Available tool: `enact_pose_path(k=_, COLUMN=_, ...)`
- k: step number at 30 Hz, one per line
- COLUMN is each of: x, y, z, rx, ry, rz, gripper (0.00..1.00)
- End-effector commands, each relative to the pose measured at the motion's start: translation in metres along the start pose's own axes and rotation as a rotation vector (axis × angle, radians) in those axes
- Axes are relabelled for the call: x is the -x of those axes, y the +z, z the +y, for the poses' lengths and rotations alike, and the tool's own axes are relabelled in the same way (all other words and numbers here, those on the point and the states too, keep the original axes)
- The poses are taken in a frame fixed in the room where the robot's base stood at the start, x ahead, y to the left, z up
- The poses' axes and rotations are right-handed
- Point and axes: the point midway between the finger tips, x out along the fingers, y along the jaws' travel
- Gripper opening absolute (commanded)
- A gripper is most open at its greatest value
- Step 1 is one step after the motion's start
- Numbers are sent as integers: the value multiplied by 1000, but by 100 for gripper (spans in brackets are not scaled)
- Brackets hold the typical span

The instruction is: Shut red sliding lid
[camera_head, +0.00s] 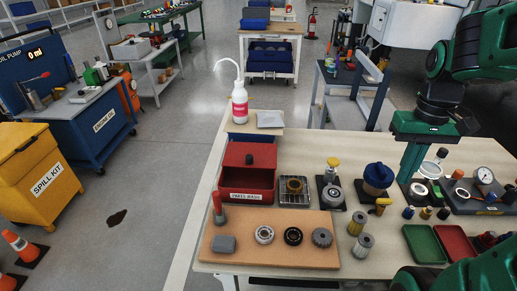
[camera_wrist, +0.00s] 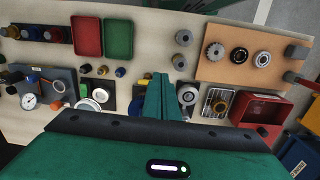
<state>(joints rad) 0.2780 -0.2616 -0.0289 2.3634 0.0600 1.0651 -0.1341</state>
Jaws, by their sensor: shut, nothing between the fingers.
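The red box with a white label on its front (camera_head: 246,196) stands on the workbench, left of centre in the head view. Its red sliding lid (camera_head: 262,152) covers the rear part and carries a black knob (camera_head: 249,159). The front part of the box looks open, with a dark interior. In the wrist view the red box (camera_wrist: 275,108) is at the right, with the knob (camera_wrist: 262,131) near its lower edge. My gripper (camera_head: 404,178) is shut and empty, well to the right of the box; its green fingers (camera_wrist: 165,90) also show in the wrist view.
A wooden board (camera_head: 212,249) with several metal parts lies in front of the box. A wire tray (camera_head: 294,201), a dark stand with a metal part (camera_head: 332,193) and a blue-topped jar (camera_head: 377,178) stand between box and gripper. A white bottle (camera_head: 240,103) stands behind the box.

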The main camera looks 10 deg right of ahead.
Motion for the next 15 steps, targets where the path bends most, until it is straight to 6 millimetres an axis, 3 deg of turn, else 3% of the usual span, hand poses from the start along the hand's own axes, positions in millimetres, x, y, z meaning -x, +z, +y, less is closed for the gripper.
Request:
enact_pose_path(k=1, x=-1, y=-21, z=-10, rx=62, ry=-3, rz=-14, gripper=0)
enact_pose_path(k=6, x=-6, y=-84, z=-55, rx=297, ry=-44, rz=-39, gripper=0)
enact_pose_path(k=15, x=-30, y=-177, z=-151, rx=697, ry=-217, rz=-48, gripper=0)
